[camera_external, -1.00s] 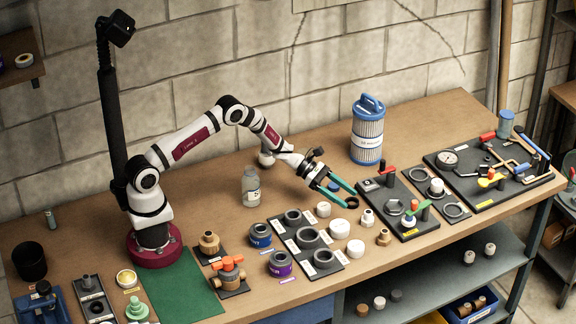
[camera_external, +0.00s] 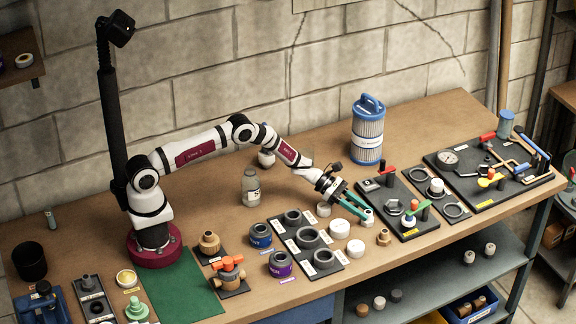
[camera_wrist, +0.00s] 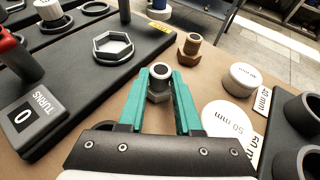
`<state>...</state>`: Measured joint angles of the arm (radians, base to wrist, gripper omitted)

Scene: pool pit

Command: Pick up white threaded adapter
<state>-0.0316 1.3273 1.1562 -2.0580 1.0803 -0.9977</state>
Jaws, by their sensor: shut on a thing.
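The white threaded adapter (camera_wrist: 160,78) stands upright between the green fingers of my gripper (camera_wrist: 160,92) in the wrist view. It has a dark opening on top and a wider pale base. The fingers are shut on it, one on each side. In the external view my gripper (camera_external: 361,212) reaches down to the adapter (camera_external: 368,220) at the table, right of the white caps. The adapter appears to rest on the wooden top; I cannot make out any gap under it.
A brass adapter (camera_external: 384,237) stands close to the right. White caps (camera_external: 340,229) and a black tray of grey rings (camera_external: 325,259) lie to the left. A black board with a red-handled valve (camera_external: 388,171) is just behind and right. A blue filter (camera_external: 367,135) stands farther back.

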